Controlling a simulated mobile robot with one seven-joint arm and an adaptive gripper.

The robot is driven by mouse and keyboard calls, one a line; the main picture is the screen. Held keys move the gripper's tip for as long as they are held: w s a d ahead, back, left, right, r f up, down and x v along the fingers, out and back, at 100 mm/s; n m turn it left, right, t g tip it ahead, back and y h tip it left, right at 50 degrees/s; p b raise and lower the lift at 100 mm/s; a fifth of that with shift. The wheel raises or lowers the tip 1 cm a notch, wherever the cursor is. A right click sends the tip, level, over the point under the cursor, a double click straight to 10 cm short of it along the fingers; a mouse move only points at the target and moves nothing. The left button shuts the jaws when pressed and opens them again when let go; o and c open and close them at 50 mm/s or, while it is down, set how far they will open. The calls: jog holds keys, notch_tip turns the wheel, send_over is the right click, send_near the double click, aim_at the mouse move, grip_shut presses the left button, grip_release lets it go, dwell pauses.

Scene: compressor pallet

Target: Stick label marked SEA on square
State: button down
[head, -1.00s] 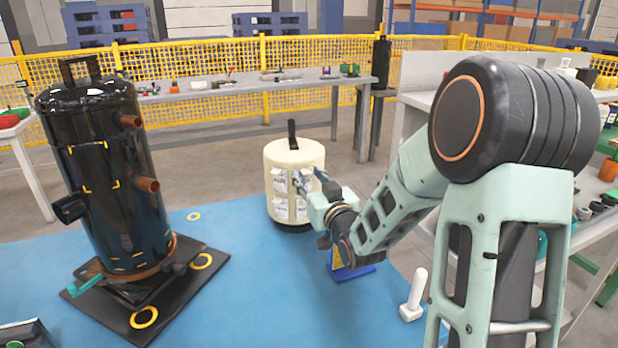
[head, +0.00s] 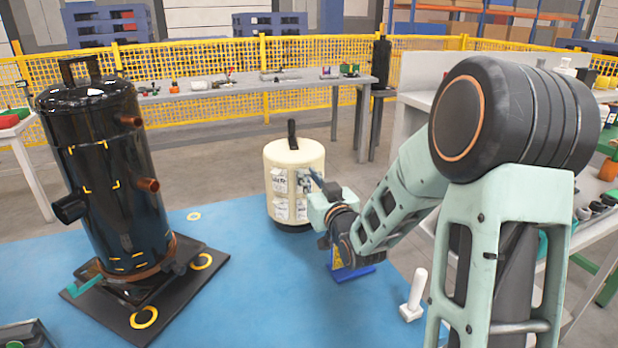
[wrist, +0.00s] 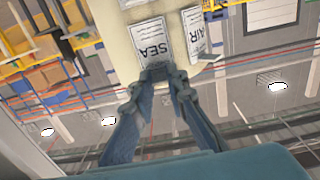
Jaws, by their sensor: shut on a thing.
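The label marked SEA (wrist: 152,42) is a white sheet with black print, in front of the cream canister (head: 282,160). My gripper (wrist: 160,73) is shut on its near edge in the wrist view. I cannot tell whether the label still touches the canister. A label marked AIR (wrist: 196,33) is on the canister beside it. In the head view my gripper (head: 312,178) is at the canister's upper right, covering part of that label area. Yellow corner marks outline square areas (head: 98,168) on the tall black compressor (head: 105,215) at left.
The compressor stands on a black pallet (head: 205,290) with yellow rings. A blue stand (head: 352,273) and a white T-shaped object (head: 413,297) are on the blue mat (head: 270,290) near my arm. A grey bench (head: 230,88) is behind.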

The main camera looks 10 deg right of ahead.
jog(key=shift+s, duration=0.1)
jog(key=shift+s+d+b, duration=0.1)
jog(key=shift+s+d, duration=0.05)
jog(key=shift+s, duration=0.8)
jog(key=shift+s+d+b, duration=0.15)
jog(key=shift+s+d, duration=0.05)
jog(key=shift+s, duration=0.8)
jog(key=shift+s+d+b, duration=0.1)
jog(key=shift+s+d, duration=0.05)
jog(key=shift+s, duration=0.8)
